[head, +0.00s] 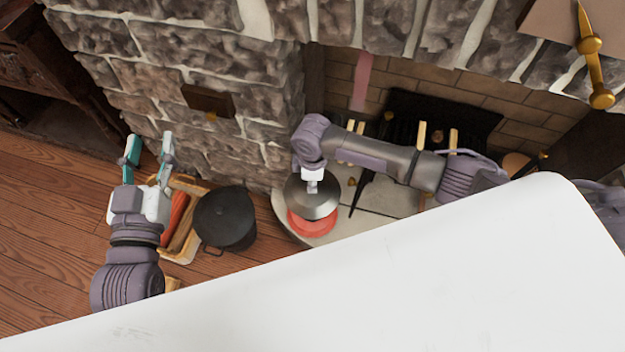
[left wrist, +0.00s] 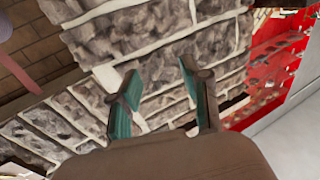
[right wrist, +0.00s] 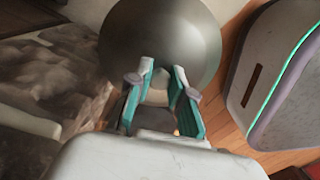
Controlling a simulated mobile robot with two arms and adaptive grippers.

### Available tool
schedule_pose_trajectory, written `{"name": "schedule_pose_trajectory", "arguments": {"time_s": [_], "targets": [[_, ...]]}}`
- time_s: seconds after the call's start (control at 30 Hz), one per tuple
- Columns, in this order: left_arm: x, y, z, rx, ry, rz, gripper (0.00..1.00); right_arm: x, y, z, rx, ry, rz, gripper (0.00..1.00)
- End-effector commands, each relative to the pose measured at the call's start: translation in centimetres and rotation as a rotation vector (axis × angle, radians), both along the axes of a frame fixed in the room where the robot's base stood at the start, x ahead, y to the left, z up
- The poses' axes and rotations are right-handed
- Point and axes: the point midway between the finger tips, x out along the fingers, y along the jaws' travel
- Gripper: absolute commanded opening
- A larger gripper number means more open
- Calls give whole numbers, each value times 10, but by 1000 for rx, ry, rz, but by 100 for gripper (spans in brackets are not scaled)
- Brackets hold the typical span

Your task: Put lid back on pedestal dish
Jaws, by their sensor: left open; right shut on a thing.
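The grey metal lid (head: 305,202) is held by my right gripper (head: 312,181), which points down at the lid's top. In the right wrist view the lid (right wrist: 160,28) shows as a round grey dome between and beyond the fingers (right wrist: 163,72). The red pedestal dish (head: 313,226) shows below the lid in the head view, with its far part hidden by the lid. I cannot tell how large the gap between lid and dish is. My left gripper (head: 150,143) is open and empty, far to the left; its spread fingers also show in the left wrist view (left wrist: 160,78).
The dish stands on a pale stone hearth (head: 382,205) before the brick fireplace. A black pot (head: 225,217) and a wooden tray (head: 187,256) stand left of it. A stone wall (head: 200,60) rises behind them. Wooden floor (head: 45,235) is clear at far left.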

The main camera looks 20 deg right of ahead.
Motion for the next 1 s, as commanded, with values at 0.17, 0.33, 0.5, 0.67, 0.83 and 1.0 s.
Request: {"name": "schedule_pose_trajectory", "arguments": {"time_s": [0.17,0.33,0.5,0.67,0.83,1.0], "targets": [[0,0,0,1,5,0,47,0,0,0,1,0,0,0],[0,0,-4,7,24,1,47,0,0,0,1,0,0,0],[0,1,-7,12,45,2,47,0,0,-1,1,0,0,0],[0,2,-11,18,67,4,47,0,0,-1,1,0,1,0],[-2,3,-15,22,87,5,47,0,0,-1,0,0,0,0],[-3,3,-20,28,112,7,47,0,0,-2,0,0,0,0]]}}
